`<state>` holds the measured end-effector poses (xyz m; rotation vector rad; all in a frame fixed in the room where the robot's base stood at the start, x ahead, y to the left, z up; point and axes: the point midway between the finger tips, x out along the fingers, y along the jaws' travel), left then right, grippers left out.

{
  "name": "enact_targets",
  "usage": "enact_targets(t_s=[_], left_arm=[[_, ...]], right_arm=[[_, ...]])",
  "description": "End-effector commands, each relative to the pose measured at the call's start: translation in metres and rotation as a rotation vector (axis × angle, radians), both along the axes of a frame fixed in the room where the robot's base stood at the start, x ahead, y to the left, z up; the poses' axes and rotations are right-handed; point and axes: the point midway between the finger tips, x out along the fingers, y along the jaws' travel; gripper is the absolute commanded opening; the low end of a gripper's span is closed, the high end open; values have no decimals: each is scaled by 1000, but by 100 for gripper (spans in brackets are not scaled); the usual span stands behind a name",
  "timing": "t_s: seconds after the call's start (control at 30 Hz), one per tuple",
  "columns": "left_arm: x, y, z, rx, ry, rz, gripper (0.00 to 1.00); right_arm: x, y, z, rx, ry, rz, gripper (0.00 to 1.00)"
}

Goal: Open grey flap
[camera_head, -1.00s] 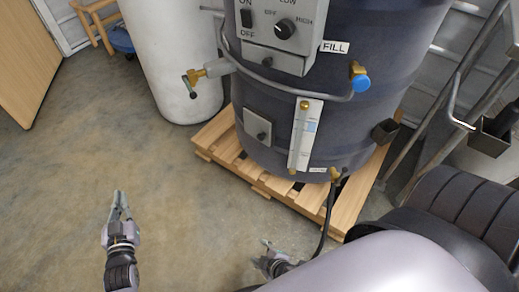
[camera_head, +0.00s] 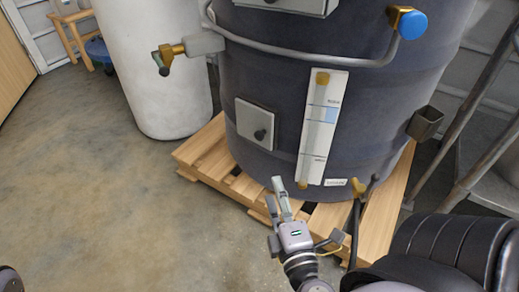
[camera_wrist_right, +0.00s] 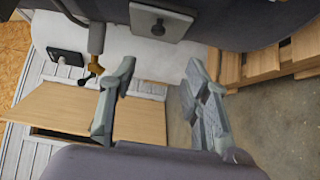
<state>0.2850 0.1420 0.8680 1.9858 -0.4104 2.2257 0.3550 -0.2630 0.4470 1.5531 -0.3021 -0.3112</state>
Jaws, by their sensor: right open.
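The grey flap (camera_head: 250,113) is a square panel with a black knob, low on the front of the dark drum-shaped hopper (camera_head: 380,110). It looks closed flat against the wall. My right gripper (camera_head: 275,198) is open and empty, below and slightly right of the flap in the head view, apart from it. In the right wrist view the flap (camera_wrist_right: 180,24) shows at the top, above and beyond the open fingers (camera_wrist_right: 160,90); the knob shows there too. Only a dark bit of my left arm shows at the lower left corner of the head view.
The hopper stands on a wooden pallet (camera_head: 195,156). A gauge strip (camera_head: 318,140) is right of the flap. A pipe with a brass valve (camera_head: 166,54) juts out at upper left. A white cylinder (camera_head: 150,70) stands behind left. The floor at left is clear.

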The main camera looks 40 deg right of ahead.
Motion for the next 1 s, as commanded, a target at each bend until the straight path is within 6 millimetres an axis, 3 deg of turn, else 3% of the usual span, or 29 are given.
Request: enact_targets(t_s=[0.27, 1.0], left_arm=[[2, 2, -1, -4, 24, -3, 0], [7, 2, -11, -6, 60, -5, 0]], right_arm=[[25, -11, 7, -8, -10, -3, 44], [146, -61, 2, -7, -6, -1, 44]])
